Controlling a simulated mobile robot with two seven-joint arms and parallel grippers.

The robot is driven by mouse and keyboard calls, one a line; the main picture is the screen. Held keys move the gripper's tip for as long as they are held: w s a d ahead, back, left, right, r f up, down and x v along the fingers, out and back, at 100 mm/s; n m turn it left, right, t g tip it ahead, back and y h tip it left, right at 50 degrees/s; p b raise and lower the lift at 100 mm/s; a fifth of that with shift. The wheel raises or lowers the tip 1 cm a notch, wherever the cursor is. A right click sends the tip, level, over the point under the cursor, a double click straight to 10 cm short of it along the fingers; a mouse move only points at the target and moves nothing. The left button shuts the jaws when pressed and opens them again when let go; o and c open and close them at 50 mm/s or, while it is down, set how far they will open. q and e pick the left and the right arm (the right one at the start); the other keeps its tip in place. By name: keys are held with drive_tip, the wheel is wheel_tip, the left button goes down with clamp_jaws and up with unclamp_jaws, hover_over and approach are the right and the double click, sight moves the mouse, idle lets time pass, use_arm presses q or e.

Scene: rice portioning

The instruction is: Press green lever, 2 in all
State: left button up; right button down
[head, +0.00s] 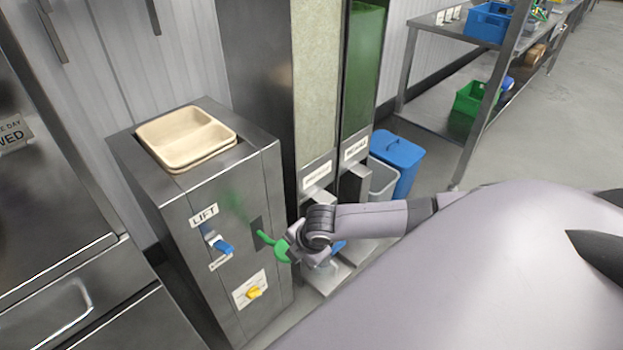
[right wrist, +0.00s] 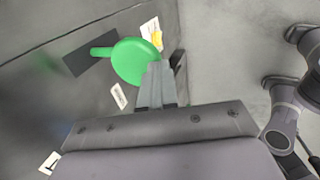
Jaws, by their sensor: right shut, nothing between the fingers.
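The green lever (head: 281,249) sticks out of a dark slot on the front of the steel cabinet (head: 180,220). In the right wrist view its round green knob (right wrist: 134,62) and short stem fill the area just beyond my fingertips. My right gripper (head: 292,247) is at the knob, its fingers together with nothing between them. In the right wrist view the fingertips (right wrist: 158,72) overlap the knob's edge; I cannot tell if they touch it. My left gripper is not in view.
Beige trays (head: 160,135) sit stacked in the cabinet top. Tall dispensers (head: 318,90) stand to the right, with a blue bin (head: 398,155) beyond.

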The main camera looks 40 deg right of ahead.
drive_tip(key=p+v, duration=0.1)
drive_tip(key=v, duration=0.7)
drive_tip(key=shift+s+r, duration=0.3)
drive_tip(key=shift+s, duration=0.1)
drive_tip(key=shift+w, duration=0.1)
idle(1.9)
